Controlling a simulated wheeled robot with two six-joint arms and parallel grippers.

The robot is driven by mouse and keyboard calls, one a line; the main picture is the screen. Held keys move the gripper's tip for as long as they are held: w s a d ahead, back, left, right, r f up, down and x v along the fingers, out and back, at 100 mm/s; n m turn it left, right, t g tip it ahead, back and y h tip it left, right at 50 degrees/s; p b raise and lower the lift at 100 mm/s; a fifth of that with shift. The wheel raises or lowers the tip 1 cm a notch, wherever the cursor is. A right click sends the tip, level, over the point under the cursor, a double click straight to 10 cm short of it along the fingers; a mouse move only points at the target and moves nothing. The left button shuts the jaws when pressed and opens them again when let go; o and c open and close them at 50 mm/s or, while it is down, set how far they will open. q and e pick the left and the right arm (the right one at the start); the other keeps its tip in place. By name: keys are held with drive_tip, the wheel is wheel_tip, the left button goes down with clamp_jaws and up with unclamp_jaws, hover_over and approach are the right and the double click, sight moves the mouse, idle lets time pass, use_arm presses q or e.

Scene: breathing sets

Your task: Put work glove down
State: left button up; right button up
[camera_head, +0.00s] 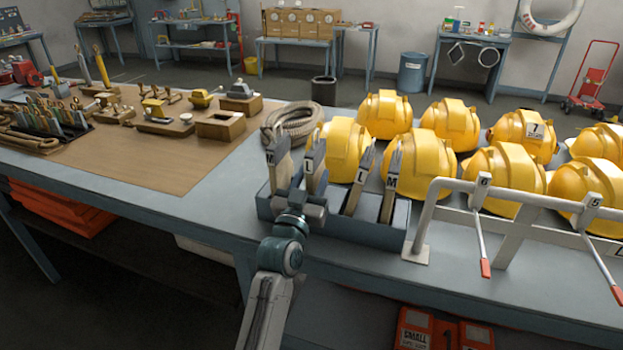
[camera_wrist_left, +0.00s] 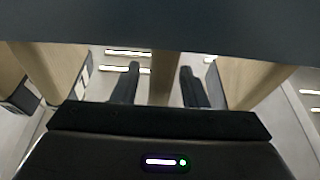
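Several work gloves with grey-tan, tagged shapes stand upright in a blue-grey open box (camera_head: 375,232) at the table's front edge. One glove marked M (camera_head: 279,165) stands at the box's left end, and one marked L (camera_head: 315,165) rises just behind my gripper. Another L glove (camera_head: 359,182) and M glove (camera_head: 390,182) stand to the right. My left gripper (camera_head: 303,196) is at the left part of the box. In the left wrist view its two dark fingers (camera_wrist_left: 158,78) are apart, with a tan upright glove part (camera_wrist_left: 164,80) between them and visible gaps. My right gripper is not in view.
Yellow helmets (camera_head: 451,124) fill the table behind and right of the box. A grey metal rail (camera_head: 425,218) stands close on the right. A coiled hose (camera_head: 294,119) lies behind. A brown mat (camera_head: 175,172) with small fittings is on the left.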

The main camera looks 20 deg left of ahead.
use_arm(q)
drive_tip(key=shift+f, duration=0.2)
drive_tip(key=shift+r+p, duration=0.5)
drive_tip(key=shift+r, duration=0.05)
drive_tip(key=shift+s+f, duration=0.1)
drive_tip(key=shift+s, duration=0.1)
drive_tip(key=b+v, duration=0.4)
drive_tip(key=v, duration=0.7)
drive_tip(key=shift+s, duration=0.3)
